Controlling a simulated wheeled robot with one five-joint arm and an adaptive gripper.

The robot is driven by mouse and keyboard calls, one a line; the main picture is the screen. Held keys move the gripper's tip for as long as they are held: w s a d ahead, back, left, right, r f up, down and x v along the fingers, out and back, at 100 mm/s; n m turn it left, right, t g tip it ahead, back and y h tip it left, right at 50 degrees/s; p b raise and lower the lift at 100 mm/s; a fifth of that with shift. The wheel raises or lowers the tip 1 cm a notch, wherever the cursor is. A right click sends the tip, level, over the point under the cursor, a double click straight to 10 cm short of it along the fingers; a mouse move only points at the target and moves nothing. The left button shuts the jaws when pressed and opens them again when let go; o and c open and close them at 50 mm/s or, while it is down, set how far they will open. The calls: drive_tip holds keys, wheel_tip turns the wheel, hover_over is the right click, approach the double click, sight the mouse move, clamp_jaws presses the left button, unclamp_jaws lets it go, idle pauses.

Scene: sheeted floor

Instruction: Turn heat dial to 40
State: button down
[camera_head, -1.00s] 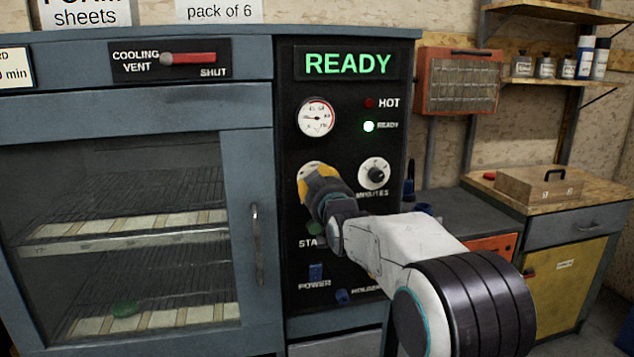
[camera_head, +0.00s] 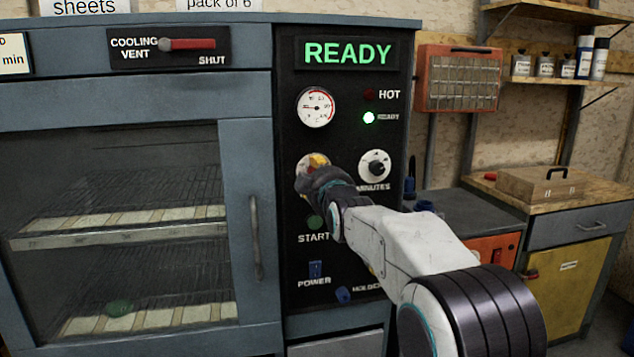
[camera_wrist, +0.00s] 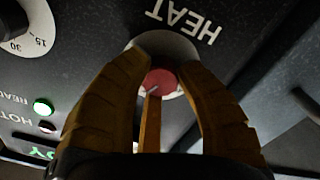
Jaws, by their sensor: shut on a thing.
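The heat dial has a pale round plate and a red knob (camera_wrist: 158,81); the word HEAT shows beside it, upside down, in the wrist view. My gripper (camera_wrist: 160,75) has its yellow fingers shut on the red knob, one finger on each side. In the head view my gripper (camera_head: 318,166) covers most of the dial plate (camera_head: 303,164), so the heat numbers and the pointer's setting cannot be read.
The minutes dial (camera_head: 374,169) sits just right of the heat dial. The START button (camera_head: 314,222) is below, the power switch (camera_head: 315,270) lower. A gauge (camera_head: 316,107) and a lit green lamp (camera_head: 369,118) are above. The display (camera_head: 347,53) reads READY. The oven door (camera_head: 120,220) is shut.

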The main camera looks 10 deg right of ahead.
drive_tip(key=n+b, duration=0.1)
drive_tip(key=n, duration=0.2)
drive_tip(key=shift+r+n, duration=0.15)
drive_tip(key=shift+n, duration=0.25)
drive_tip(key=n+b, duration=0.2)
drive_tip(key=n, duration=0.2)
drive_tip(key=shift+n, duration=0.3)
drive_tip(key=n+b, duration=0.1)
drive_tip(key=n, duration=0.7)
drive_tip(key=shift+n+b, duration=0.3)
drive_tip(key=shift+n, duration=0.1)
drive_tip(key=c, duration=0.9)
unclamp_jaws()
drive_tip(key=shift+f, duration=0.2)
drive_tip(key=shift+o, duration=0.2)
drive_tip(key=s, duration=1.2)
